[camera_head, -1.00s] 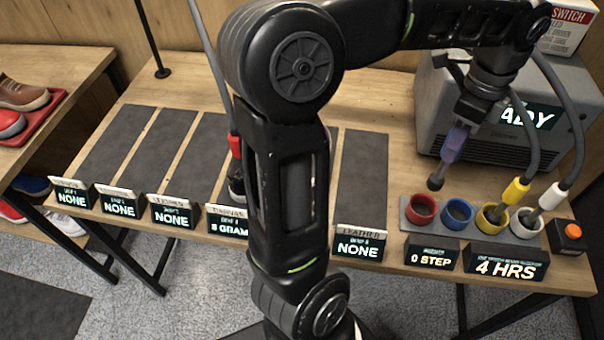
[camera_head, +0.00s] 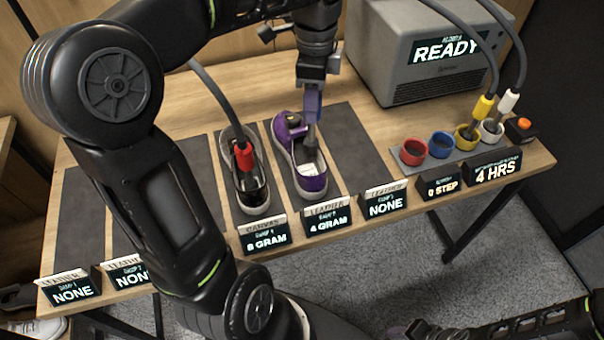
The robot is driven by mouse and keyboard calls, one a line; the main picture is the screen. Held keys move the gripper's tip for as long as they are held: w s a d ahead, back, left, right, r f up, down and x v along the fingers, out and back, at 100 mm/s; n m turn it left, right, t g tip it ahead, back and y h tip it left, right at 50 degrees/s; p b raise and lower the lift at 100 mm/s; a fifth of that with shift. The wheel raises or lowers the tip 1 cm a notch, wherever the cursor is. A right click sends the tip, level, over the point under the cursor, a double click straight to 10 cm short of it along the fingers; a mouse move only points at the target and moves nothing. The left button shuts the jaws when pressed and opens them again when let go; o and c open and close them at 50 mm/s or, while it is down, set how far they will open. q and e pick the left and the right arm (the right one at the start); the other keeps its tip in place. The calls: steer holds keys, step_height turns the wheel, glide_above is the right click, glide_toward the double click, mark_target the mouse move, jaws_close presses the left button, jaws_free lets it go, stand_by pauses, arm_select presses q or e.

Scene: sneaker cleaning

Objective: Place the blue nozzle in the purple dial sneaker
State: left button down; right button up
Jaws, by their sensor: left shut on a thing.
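The purple sneaker (camera_head: 318,184) lies on a dark mat in the middle of the table, with a dark dial part (camera_head: 293,121) at its far end. My left gripper (camera_head: 315,84) is shut on the blue nozzle (camera_head: 313,104) and holds it upright above the sneaker. The nozzle's grey tip overlaps the sneaker's opening. I cannot tell how deep it reaches or whether it touches. My right arm (camera_head: 540,325) shows at the bottom right edge. Its gripper (camera_head: 420,332) is partly cut off, and its jaws are unclear.
A black sneaker (camera_head: 258,197) with a red nozzle (camera_head: 244,156) in it lies just left. Red, blue, yellow and white cups (camera_head: 440,145) stand at right; yellow and white nozzles sit in theirs. A grey machine (camera_head: 400,60) reading READY stands behind. Label signs (camera_head: 386,200) line the front edge.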

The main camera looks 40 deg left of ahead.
mark_target(312, 139)
arm_select(q)
steer(key=shift+f+p, duration=0.4)
steer(key=shift+f, duration=2.7)
steer(key=shift+f+p, duration=0.3)
steer(key=shift+f, duration=1.55)
steer(key=shift+f, duration=0.1)
steer(key=shift+f, duration=0.15)
steer(key=c, duration=1)
jaws_free()
step_height(312, 139, up, 12)
steer(key=shift+r+b, duration=0.25)
steer(key=shift+b, duration=0.15)
